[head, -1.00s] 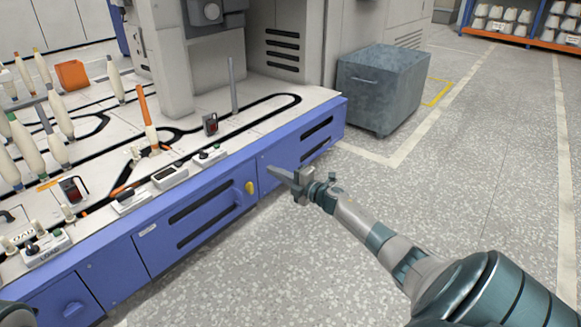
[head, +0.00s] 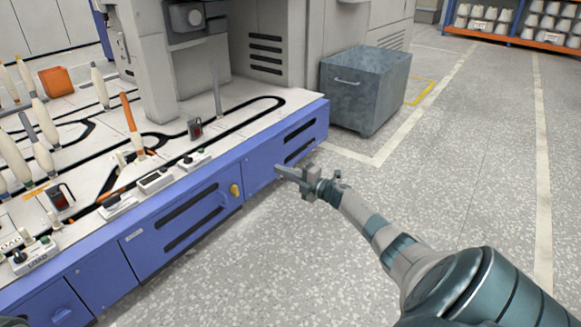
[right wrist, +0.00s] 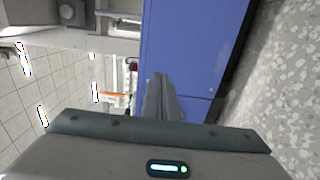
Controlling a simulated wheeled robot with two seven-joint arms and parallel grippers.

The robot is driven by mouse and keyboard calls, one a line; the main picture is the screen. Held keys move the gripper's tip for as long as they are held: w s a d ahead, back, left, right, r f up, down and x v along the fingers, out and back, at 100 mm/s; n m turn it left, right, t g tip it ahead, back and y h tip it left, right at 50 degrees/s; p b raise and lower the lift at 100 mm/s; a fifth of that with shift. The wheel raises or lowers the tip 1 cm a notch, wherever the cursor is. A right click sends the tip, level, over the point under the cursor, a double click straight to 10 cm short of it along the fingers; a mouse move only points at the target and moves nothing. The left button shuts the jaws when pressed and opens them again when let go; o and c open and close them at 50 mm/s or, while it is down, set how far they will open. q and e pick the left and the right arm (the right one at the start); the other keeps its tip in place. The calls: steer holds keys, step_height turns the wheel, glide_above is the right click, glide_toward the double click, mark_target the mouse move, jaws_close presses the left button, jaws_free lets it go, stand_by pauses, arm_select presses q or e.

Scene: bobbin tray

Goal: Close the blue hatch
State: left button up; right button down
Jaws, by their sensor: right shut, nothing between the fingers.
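The blue hatch (head: 180,228) is a panel with two dark slots and a yellow latch (head: 235,190) at its right end. It is in the front of the long blue machine base, and I see no clear gap around it. My right gripper (head: 281,172) is shut and empty, to the right of the latch and in front of the neighbouring blue panel. I cannot tell whether its tips touch that panel. In the right wrist view the shut fingers (right wrist: 160,95) point along a blue face (right wrist: 190,45).
A grey metal bin (head: 365,90) stands on the floor beyond the machine's right end. Bobbins, an orange box (head: 56,81) and small control boxes (head: 155,181) are on the machine top. The speckled floor in front is free.

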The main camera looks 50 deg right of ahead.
steer(key=d, duration=0.3)
steer(key=shift+s+d, duration=0.2)
steer(key=shift+d, duration=0.05)
stand_by(0.6)
